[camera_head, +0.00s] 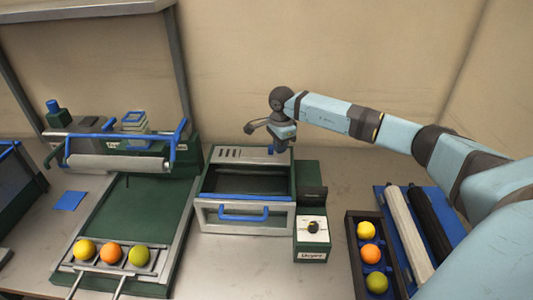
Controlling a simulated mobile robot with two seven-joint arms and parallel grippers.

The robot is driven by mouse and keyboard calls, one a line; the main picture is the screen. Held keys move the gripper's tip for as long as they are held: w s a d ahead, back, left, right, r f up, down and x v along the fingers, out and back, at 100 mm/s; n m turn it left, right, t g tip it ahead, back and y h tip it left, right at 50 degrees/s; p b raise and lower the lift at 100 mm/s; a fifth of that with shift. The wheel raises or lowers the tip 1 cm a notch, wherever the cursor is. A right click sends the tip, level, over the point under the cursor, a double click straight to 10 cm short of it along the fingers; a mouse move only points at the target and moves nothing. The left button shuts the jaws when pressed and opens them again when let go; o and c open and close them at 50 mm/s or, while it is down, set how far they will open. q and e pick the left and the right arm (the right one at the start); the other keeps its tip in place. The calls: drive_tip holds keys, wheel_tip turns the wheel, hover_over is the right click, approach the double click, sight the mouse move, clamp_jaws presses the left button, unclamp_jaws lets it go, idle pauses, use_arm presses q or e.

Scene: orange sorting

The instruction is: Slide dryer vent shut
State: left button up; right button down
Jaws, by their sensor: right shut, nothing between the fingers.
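The dryer (208,193) is a dark green and grey box in the middle of the table. Its vent (243,153) is a row of dark slots in the light top plate at the back, and some slots look open. A small blue tab (270,150) sits at the right end of the vent. My right gripper (284,146) is shut and empty, pointing down just right of the blue tab; I cannot tell whether it touches it. The gripper partly hides the dryer's back right corner. My left gripper is out of view.
The dryer drawer has a blue handle (243,218). A control box with a black knob (313,227) adjoins its right side. A tray (358,284) of fruit stands at right, rollers (408,225) beyond it. A green sorting bed (140,207) lies left.

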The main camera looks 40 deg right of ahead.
sight(256, 153)
drive_tip(key=shift+w+a+b, duration=0.45)
drive_tip(key=shift+w+a, duration=0.85)
drive_tip(key=shift+a, duration=0.2)
drive_tip(key=shift+w+a+b, duration=0.4)
drive_tip(key=shift+w+a, duration=0.85)
drive_tip(key=shift+a, duration=0.25)
wheel_tip(256, 153, up, 7)
drive_tip(key=p, duration=0.3)
drive_tip(key=shift+s+d+p, duration=0.35)
drive_tip(key=shift+d+p, duration=0.05)
